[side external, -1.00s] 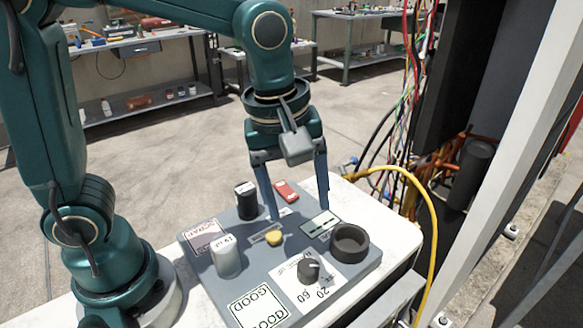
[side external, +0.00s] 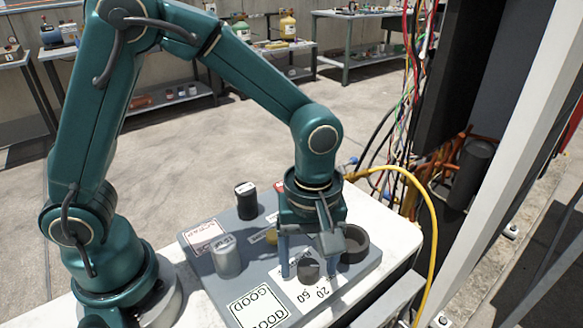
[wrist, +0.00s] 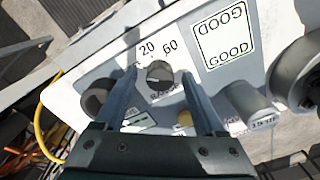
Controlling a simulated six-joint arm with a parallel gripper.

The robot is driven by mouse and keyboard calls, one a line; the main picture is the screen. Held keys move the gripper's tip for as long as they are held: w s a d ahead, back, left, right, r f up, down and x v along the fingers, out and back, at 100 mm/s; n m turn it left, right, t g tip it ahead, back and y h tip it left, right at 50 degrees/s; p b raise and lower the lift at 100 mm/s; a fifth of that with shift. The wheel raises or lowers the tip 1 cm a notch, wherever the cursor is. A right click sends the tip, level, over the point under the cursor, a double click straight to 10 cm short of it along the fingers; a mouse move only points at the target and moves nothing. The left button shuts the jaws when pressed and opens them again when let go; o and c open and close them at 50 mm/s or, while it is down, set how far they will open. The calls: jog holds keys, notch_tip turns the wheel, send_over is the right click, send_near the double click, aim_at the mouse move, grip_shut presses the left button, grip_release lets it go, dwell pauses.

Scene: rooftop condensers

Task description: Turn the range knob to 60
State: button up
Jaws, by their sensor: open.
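The range knob (side external: 308,268) is a dark round knob on a white label plate (side external: 301,289) marked 20 and 60, on the grey panel (side external: 213,292). In the wrist view the knob (wrist: 159,73) sits below the printed 20 and 60. Which mark it points at is too small to tell. My gripper (side external: 309,276) points down over the knob with open fingers. In the wrist view its fingertips (wrist: 159,76) lie on either side of the knob, with gaps between.
A dark round cup (side external: 357,244) stands right of the knob. A grey canister (side external: 227,257), a black cylinder (side external: 246,201) and a yellow button (side external: 271,237) are also on the panel. GOOD (side external: 258,306) and SCRAP (side external: 203,236) squares are printed there. A yellow cable (side external: 434,240) curves past the right side.

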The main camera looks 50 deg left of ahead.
grip_shut()
jog(key=m, duration=0.4)
jog(key=shift+m, duration=0.4)
jog(key=m, duration=1.5)
jog(key=shift+r, duration=0.1)
dwell(0.5)
